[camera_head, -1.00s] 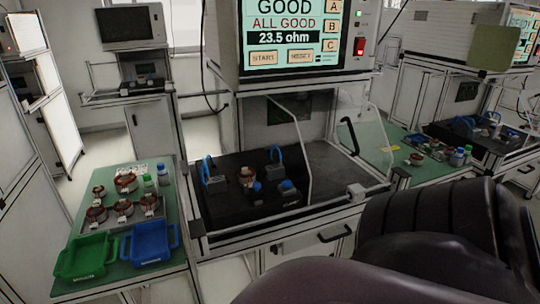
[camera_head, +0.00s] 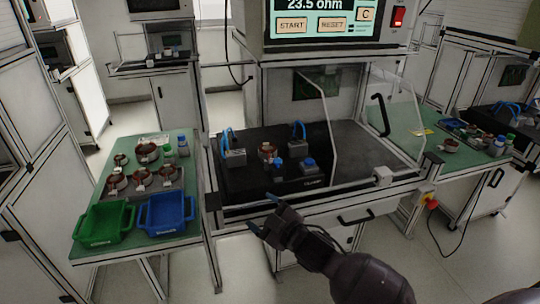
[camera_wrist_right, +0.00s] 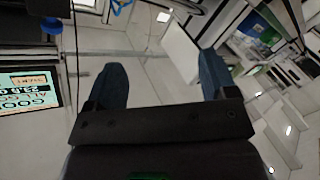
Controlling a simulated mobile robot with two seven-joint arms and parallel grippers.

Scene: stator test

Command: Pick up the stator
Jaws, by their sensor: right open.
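A copper-and-white stator (camera_head: 267,153) sits in the black test fixture (camera_head: 240,183) on the centre bench, between blue-handled clamps. Several more stators (camera_head: 117,181) stand on a tray on the green left table (camera_head: 122,262). My right gripper (camera_head: 264,213) is in front of the centre bench's front edge, apart from every stator. In the right wrist view its two blue-grey fingers (camera_wrist_right: 163,80) are spread wide with nothing between them. My left gripper is not in view.
A green bin (camera_head: 103,222) and a blue bin (camera_head: 166,212) stand at the left table's front. A clear guard with a black handle (camera_head: 380,115) is at the right of the fixture. The tester screen (camera_head: 318,25) hangs above. A red button (camera_head: 431,199) is at the right.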

